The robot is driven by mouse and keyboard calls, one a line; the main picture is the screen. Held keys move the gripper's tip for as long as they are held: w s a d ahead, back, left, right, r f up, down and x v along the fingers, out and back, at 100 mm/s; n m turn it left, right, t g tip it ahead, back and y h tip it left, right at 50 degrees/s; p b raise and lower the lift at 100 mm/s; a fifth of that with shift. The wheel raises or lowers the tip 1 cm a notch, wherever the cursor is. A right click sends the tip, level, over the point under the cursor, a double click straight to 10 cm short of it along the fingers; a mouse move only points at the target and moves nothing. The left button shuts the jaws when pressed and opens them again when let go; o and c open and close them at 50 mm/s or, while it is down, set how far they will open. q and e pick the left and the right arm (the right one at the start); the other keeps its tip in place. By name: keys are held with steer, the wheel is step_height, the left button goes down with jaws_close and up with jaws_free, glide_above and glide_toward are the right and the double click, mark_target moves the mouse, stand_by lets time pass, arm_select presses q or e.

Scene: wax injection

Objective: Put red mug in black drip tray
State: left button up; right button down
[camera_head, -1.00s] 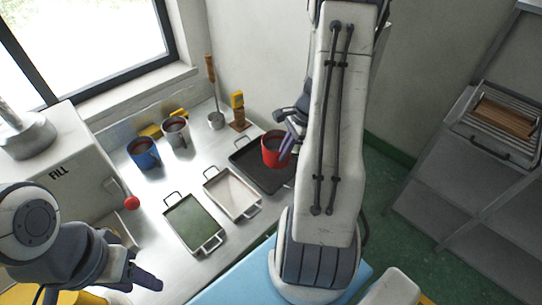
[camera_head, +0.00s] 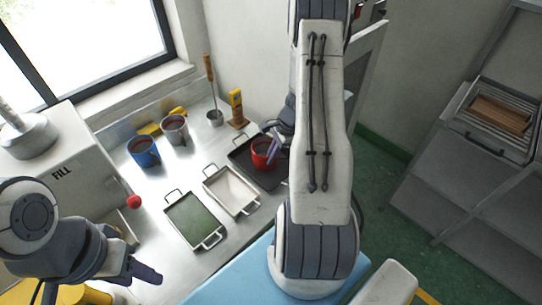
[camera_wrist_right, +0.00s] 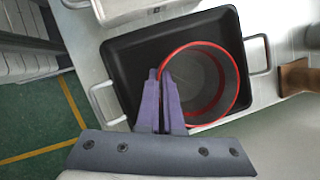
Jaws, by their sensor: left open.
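The red mug (camera_head: 262,160) is within the outline of the black drip tray (camera_head: 243,150) in the head view. The wrist view shows the mug (camera_wrist_right: 222,60) from above, over the right part of the tray (camera_wrist_right: 125,60). My right gripper (camera_wrist_right: 161,76) has its purple fingers close together on the mug's rim and wall, shut on it. I cannot tell whether the mug's base touches the tray floor. In the head view, my right arm partly covers the right gripper (camera_head: 276,140). My left gripper (camera_head: 102,286) is open and empty at the lower left.
A white tray (camera_head: 232,190) and a green tray (camera_head: 193,221) lie in front of the black one. A blue mug (camera_head: 143,152) and a grey mug (camera_head: 174,130) stand at the back. A yellow-handled tool (camera_head: 237,108) stands behind the black tray.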

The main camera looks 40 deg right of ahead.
steer(key=c, duration=1.1)
jaws_free()
steer(key=shift+f, duration=0.1)
steer(key=shift+r, duration=0.25)
steer(key=shift+d+r, duration=0.15)
steer(key=shift+r, duration=0.15)
steer(key=b+v, duration=0.1)
steer(key=v, duration=1)
steer(key=shift+s+r+b, duration=0.1)
steer(key=shift+b, duration=0.3)
